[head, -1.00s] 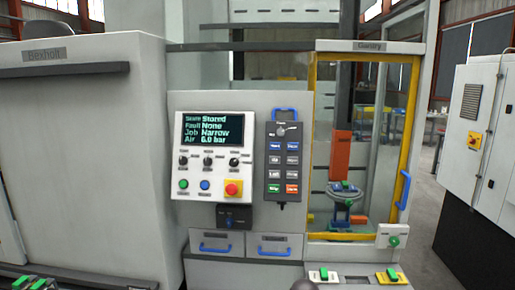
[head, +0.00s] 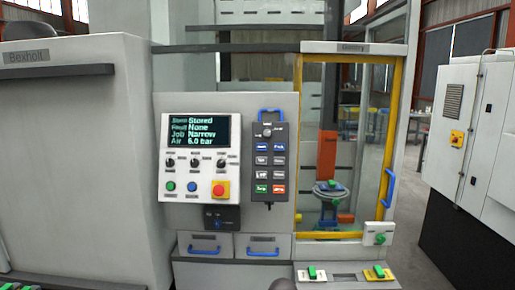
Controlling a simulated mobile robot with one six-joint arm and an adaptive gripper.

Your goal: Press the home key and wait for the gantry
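A dark pendant (head: 266,215) with a blue handle hangs right of the control panel. It has a knob on top, two columns of blue and grey keys, and a green and a red key at the bottom. The key labels are too small to read, so I cannot tell which is home. The panel screen (head: 199,131) reads Stored, Fault None, Job Narrow, Air 6.0 bar. Behind the yellow-framed gantry door (head: 298,150), an orange column (head: 327,155) stands above a round blue and dark fixture (head: 331,188). My gripper is not in view.
The panel has a red stop button (head: 220,190) on yellow and green and blue buttons. Two drawers (head: 262,243) with blue handles sit below. The door has a blue handle (head: 389,187). A white cabinet (head: 470,140) stands at the right, with open floor beside it.

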